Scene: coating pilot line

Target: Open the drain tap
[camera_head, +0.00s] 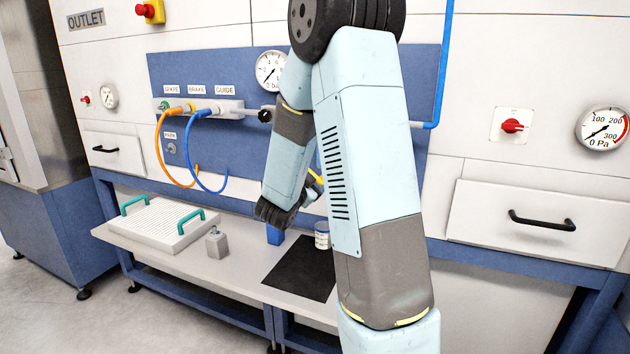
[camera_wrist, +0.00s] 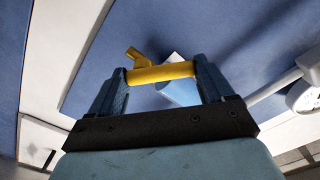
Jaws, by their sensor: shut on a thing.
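In the wrist view my gripper (camera_wrist: 162,69) has its two blue fingers closed on the ends of a yellow handle (camera_wrist: 172,72), which looks like the drain tap's lever. The handle lies across between the fingers, and a short yellow stub sticks up at its left end. A pale blue and white piece shows just behind it, against the blue panel. In the head view only a bit of the yellow handle (camera_head: 315,178) shows, between my arm links. My arm hides the tap's body and my fingers there, so how the tap is turned cannot be told.
Orange and blue hoses (camera_head: 203,160) hang left of my arm. A gauge (camera_head: 270,71) is close by.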

